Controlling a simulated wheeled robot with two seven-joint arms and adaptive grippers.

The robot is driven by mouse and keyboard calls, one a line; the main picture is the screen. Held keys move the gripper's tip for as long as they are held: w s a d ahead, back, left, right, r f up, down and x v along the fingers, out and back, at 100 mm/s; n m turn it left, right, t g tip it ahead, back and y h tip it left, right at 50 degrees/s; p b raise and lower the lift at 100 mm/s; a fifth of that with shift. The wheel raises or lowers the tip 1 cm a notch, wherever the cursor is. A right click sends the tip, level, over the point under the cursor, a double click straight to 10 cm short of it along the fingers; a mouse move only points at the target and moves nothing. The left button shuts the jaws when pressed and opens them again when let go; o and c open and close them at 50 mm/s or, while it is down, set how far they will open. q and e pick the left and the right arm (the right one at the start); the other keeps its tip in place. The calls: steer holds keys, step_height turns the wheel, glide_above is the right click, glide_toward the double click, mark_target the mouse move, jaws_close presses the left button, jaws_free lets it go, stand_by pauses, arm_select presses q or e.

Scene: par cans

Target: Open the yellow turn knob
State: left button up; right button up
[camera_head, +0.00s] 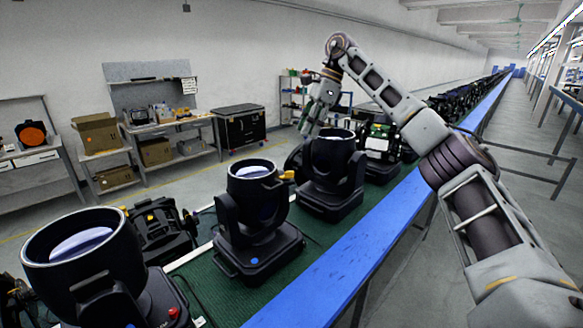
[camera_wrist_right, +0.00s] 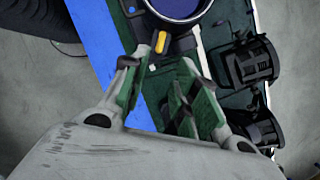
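The yellow turn knob (camera_head: 287,175) sticks out from the side of a black par can (camera_head: 253,193) in the middle of the row. In the right wrist view the yellow knob (camera_wrist_right: 160,41) lies just beyond the fingertips, roughly between them, on the rim side of the par can (camera_wrist_right: 178,8). My right gripper (camera_head: 310,124) hangs pointing down behind and above the knob in the head view. In the wrist view my right gripper (camera_wrist_right: 157,68) has its green-padded fingers apart, with nothing between them. My left gripper is not in view.
Other par cans stand close by, one at front left (camera_head: 85,255) and one behind right (camera_head: 333,165). They stand on a green conveyor (camera_head: 205,290) with a blue edge rail (camera_head: 340,265). Shelves and a black case (camera_head: 240,126) stand by the wall.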

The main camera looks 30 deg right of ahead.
steer(key=p, duration=0.2)
glide_toward(287, 174)
steer(key=x, duration=0.7)
steer(key=shift+w+d+f, duration=0.2)
steer(key=shift+d+f, duration=0.05)
steer(key=shift+f, duration=0.05)
jaws_close()
